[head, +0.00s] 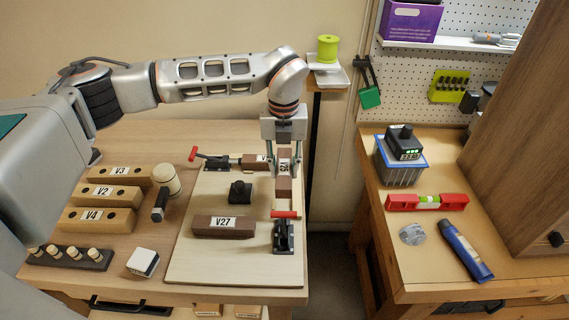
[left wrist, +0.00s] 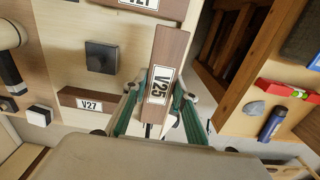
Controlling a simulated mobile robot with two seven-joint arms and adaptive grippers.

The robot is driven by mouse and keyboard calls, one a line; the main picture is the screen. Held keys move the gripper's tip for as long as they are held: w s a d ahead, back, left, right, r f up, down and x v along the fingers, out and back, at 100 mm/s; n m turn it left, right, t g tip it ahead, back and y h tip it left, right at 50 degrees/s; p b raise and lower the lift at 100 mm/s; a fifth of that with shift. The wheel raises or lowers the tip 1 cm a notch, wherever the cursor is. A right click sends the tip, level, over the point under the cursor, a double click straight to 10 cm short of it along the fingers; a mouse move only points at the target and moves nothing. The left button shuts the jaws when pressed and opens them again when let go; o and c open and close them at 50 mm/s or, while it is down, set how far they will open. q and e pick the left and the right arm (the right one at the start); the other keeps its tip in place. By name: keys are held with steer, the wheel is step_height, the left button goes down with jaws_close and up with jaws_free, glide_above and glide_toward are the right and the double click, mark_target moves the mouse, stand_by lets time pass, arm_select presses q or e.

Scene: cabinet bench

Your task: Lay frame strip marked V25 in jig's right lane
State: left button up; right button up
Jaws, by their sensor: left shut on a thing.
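The dark brown frame strip marked V25 (left wrist: 162,68) is in my left gripper (left wrist: 160,98), between its two green-sided fingers. In the head view my left gripper (head: 284,160) points down over the jig's right edge, and the strip (head: 284,187) runs front to back there. Its label is partly hidden by the fingers. The jig is a pale board (head: 205,263). I cannot tell whether the strip touches the board or hangs just above it. My right gripper is out of view.
Strip V27 (head: 223,227) lies at the board's front, another strip (head: 255,161) at its back. Red-handled clamps stand at back left (head: 214,162) and front right (head: 284,235). A black knob block (head: 240,191) sits mid-board. A gap separates this bench from the right one (head: 440,275).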

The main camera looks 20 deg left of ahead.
arm_select(q)
steer(key=shift+f+b, duration=1.35)
steer(key=shift+f, duration=1.2)
steer(key=shift+p, duration=0.3)
steer(key=shift+f, duration=0.4)
steer(key=shift+f, duration=0.15)
steer(key=o, duration=1.2)
steer(key=shift+f, duration=0.1)
steer(key=shift+o, duration=0.2)
steer(key=shift+o, duration=1)
